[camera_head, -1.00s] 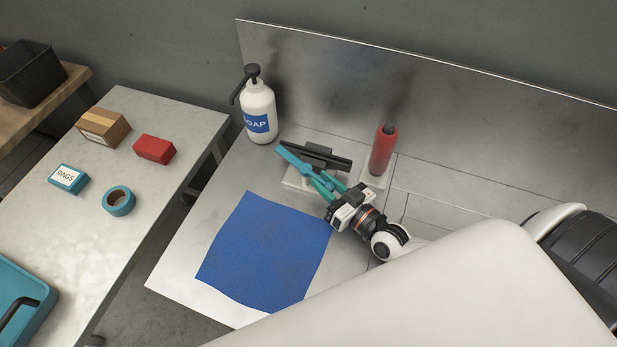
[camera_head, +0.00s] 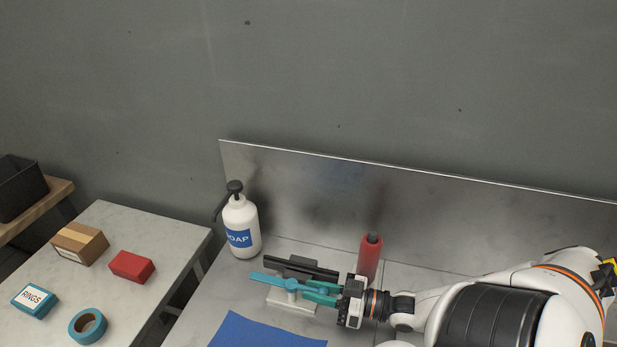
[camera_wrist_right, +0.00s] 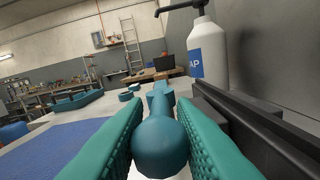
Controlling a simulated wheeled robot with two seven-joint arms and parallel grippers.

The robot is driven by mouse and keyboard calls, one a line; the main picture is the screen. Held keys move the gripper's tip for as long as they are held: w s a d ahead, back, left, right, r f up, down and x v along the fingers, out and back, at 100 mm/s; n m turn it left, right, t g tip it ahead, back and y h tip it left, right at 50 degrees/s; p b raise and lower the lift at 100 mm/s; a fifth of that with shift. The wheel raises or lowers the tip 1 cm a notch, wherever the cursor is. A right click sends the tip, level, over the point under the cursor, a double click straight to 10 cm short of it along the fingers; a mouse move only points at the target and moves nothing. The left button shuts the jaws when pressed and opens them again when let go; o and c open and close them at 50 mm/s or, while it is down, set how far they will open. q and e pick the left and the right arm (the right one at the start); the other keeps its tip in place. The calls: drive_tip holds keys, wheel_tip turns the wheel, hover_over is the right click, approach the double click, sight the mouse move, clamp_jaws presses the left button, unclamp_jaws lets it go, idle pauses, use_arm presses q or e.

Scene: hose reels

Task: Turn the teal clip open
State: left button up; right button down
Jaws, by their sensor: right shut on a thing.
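The teal clip (camera_head: 268,280) is a flat bar on a pale block (camera_head: 279,303), lying in front of and nearly along a black bar (camera_head: 305,269). My right gripper (camera_head: 312,291) comes in from the right, its green fingers shut on the right part of the clip. In the right wrist view, the clip's rounded teal end (camera_wrist_right: 160,147) sits between the two fingers (camera_wrist_right: 160,125), and its bar runs away from the camera. The fingers hide part of the clip. My left gripper is not in view.
A soap bottle (camera_head: 241,228) stands left of the clip. A red cylinder (camera_head: 369,258) stands close behind my right gripper, before a metal back panel (camera_head: 420,215). A blue cloth (camera_head: 262,334) lies in front. A side table at left holds boxes and a tape roll (camera_head: 87,326).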

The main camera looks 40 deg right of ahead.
idle(0.3)
drive_tip(key=c, duration=1.4)
unclamp_jaws()
drive_tip(key=shift+c, duration=0.2)
drive_tip(key=v, duration=1.2)
drive_tip(key=shift+w, duration=0.1)
